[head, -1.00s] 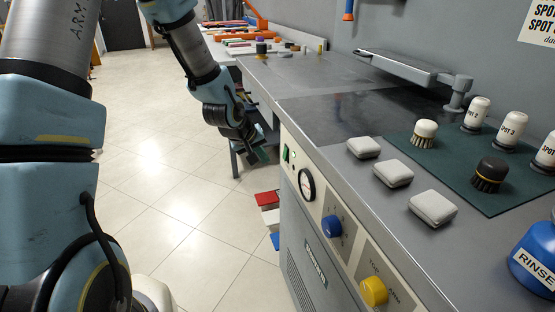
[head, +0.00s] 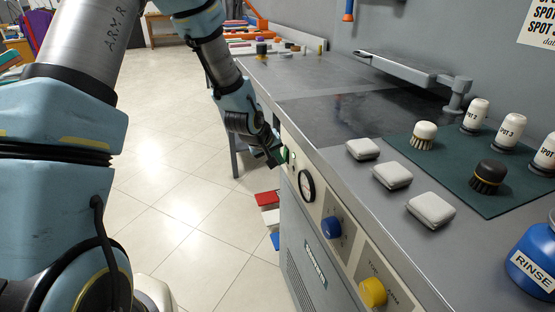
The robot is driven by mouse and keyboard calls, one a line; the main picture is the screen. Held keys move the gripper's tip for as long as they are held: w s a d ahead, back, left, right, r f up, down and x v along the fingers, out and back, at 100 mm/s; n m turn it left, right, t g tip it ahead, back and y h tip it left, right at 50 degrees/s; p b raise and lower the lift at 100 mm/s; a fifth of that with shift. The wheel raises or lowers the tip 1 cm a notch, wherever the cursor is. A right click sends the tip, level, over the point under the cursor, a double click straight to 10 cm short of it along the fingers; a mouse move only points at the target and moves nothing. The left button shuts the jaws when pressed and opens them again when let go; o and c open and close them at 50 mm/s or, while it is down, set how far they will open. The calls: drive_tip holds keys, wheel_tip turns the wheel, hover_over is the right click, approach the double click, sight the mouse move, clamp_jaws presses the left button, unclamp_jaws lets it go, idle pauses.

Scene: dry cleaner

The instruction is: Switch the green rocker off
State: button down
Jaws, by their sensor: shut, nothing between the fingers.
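The green rocker (head: 285,154) is on the front panel of the grey machine, at the panel's far end beside the round gauge. Only part of it shows. My gripper (head: 277,158) is shut and empty, with its tips at or very close to the rocker from the left. I cannot tell whether they touch it. The rocker's position, on or off, is too small to tell.
The round gauge (head: 306,186), a blue knob (head: 331,227) and a yellow knob (head: 373,291) run along the panel. Pale pads (head: 392,175) and brushes (head: 424,134) lie on the worktop. The tiled floor (head: 190,210) to the left is open.

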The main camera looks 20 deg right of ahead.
drive_tip(key=shift+d, duration=0.15)
drive_tip(key=shift+r, duration=0.1)
drive_tip(key=shift+r+p, duration=0.65)
drive_tip(key=shift+r, duration=0.05)
